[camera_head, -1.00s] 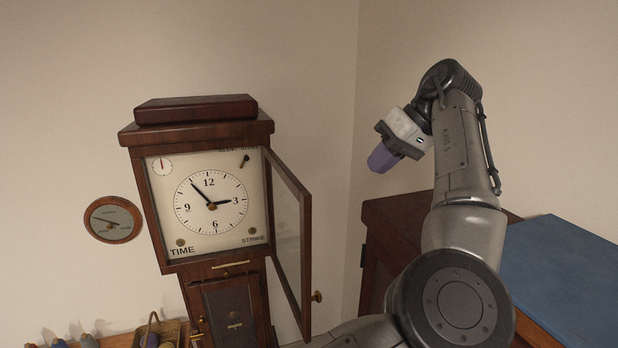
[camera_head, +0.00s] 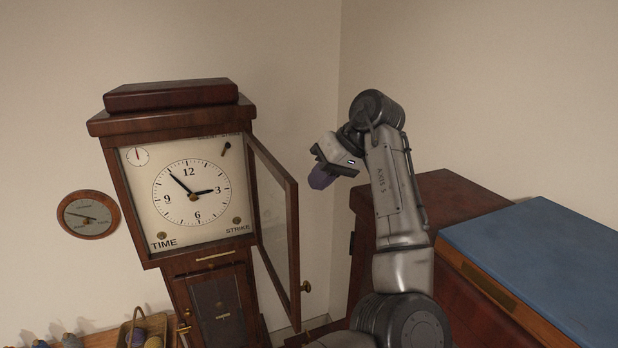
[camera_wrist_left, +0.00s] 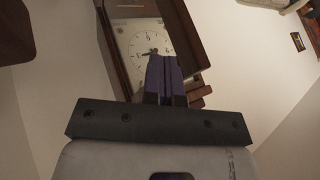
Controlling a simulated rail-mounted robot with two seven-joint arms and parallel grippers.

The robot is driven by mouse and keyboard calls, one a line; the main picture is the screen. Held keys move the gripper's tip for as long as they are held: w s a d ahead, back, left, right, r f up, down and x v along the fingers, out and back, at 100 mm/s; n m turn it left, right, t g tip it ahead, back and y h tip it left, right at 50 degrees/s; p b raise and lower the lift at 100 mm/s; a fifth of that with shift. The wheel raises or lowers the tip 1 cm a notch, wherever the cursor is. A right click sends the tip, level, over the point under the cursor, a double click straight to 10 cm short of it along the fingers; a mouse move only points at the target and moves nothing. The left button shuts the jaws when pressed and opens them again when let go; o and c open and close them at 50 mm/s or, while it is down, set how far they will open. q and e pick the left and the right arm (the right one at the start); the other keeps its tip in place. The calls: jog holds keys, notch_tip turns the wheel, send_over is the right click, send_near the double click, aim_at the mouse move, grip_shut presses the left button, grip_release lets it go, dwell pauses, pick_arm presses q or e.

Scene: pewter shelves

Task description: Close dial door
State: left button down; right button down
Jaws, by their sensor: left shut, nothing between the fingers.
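The tall wooden clock (camera_head: 180,121) has a square white dial (camera_head: 192,193), which also shows in the left wrist view (camera_wrist_left: 133,42). Its glazed dial door (camera_head: 293,240) stands open, swung out from the dial's right side. A brass knob (camera_head: 306,287) is on the door's free edge. My left gripper (camera_head: 321,178), with purple fingers, is to the right of the door's upper part and looks apart from it. Its fingers (camera_wrist_left: 165,78) are together and empty in the left wrist view, overlapping the dial's lower right. My right gripper is not in view.
A reddish-brown cabinet (camera_head: 450,200) and a blue-topped case (camera_head: 550,255) stand at the right. A round wall gauge (camera_head: 88,214) hangs left of the clock. A basket (camera_head: 150,326) is at the lower left. The space above the door is clear.

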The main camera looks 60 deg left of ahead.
pick_arm(q)
jog(key=shift+s+a+p, duration=0.1)
jog(key=shift+s+p, duration=0.25)
jog(key=shift+s, duration=0.75)
jog(key=shift+s, duration=0.1)
